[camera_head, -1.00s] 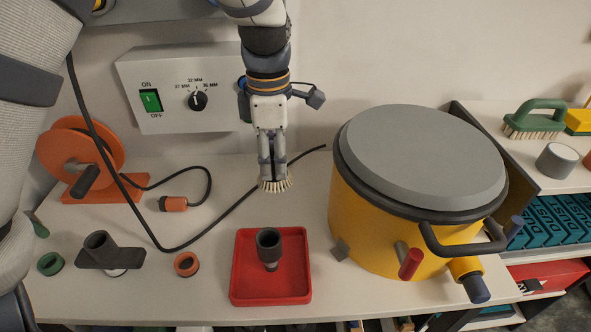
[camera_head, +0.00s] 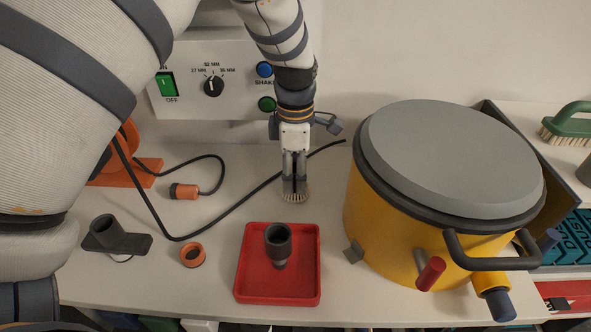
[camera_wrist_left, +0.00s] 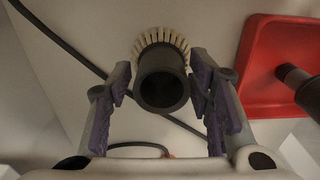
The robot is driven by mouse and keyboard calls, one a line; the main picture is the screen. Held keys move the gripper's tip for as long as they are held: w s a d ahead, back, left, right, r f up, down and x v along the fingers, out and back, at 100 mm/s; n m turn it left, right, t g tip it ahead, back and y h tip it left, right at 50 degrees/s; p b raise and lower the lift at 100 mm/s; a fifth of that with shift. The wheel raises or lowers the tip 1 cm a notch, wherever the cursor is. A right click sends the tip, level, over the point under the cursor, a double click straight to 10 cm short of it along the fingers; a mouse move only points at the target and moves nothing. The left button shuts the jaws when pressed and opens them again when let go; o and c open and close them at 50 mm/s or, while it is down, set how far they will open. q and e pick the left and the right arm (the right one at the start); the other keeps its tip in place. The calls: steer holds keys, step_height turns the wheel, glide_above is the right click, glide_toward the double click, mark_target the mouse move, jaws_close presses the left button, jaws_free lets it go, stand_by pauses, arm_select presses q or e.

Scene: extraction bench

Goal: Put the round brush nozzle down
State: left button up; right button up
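The round brush nozzle (camera_head: 295,197) has a ring of pale bristles and a dark tube. My left gripper (camera_head: 294,178) points down and is shut on it, bristles downward, behind the red tray (camera_head: 242,290). I cannot tell whether the bristles touch the bench. In the left wrist view the nozzle (camera_wrist_left: 162,82) sits between the two fingers of the left gripper (camera_wrist_left: 162,90), its dark open tube facing the camera. My right gripper is not in view.
A dark round nozzle (camera_head: 279,244) stands in the red tray. A yellow vacuum drum (camera_head: 385,225) stands close on the right. A black cable (camera_head: 225,218) crosses the bench behind the tray. A dark flat nozzle (camera_head: 112,238), an orange ring (camera_head: 193,255) and an orange plug (camera_head: 184,191) lie left.

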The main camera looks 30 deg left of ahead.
arm_select(q)
step_height(320, 180, up, 12)
steer(key=shift+r+p, duration=0.2)
steer(key=shift+p, duration=0.2)
steer(key=shift+f, duration=0.1)
stand_by(0.4)
